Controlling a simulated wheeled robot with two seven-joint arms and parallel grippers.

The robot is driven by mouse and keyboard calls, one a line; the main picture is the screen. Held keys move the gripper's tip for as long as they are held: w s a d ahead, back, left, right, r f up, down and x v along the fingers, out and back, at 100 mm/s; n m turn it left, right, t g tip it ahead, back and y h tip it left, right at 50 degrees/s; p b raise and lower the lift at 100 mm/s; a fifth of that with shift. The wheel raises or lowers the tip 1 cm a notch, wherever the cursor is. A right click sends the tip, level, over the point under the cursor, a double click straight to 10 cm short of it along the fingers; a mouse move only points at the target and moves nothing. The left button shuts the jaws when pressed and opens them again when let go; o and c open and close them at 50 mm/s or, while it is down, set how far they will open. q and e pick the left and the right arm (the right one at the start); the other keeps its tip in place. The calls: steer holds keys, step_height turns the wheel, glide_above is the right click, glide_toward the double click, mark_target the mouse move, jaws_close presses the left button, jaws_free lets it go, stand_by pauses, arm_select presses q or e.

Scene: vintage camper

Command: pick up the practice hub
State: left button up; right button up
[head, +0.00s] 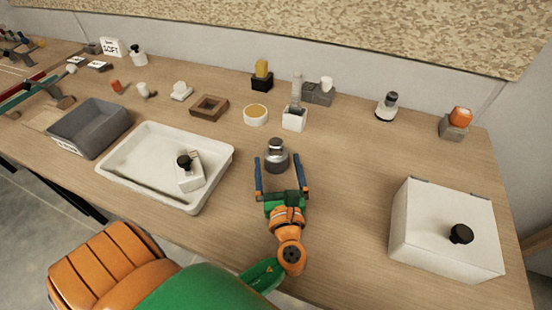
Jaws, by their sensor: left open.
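The fingers lie to the left and right of the hub's near side, with visible gaps. Whether their tips are level with the hub in height is hard to tell. My right gripper is not in view.
A white tray (130,190) holding a small black-knobbed block is left of my gripper, beside a grey bin (125,118). A white box (420,255) with a black knob is at right. Behind the hub stand a white holder (294,123) and a round yellow-topped dish (255,120).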

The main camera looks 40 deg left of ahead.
mark_target(277, 160)
arm_select(q)
steer(key=x, duration=0.4)
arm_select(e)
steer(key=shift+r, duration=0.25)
arm_select(q)
steer(key=shift+s+d, duration=0.1)
jaws_close()
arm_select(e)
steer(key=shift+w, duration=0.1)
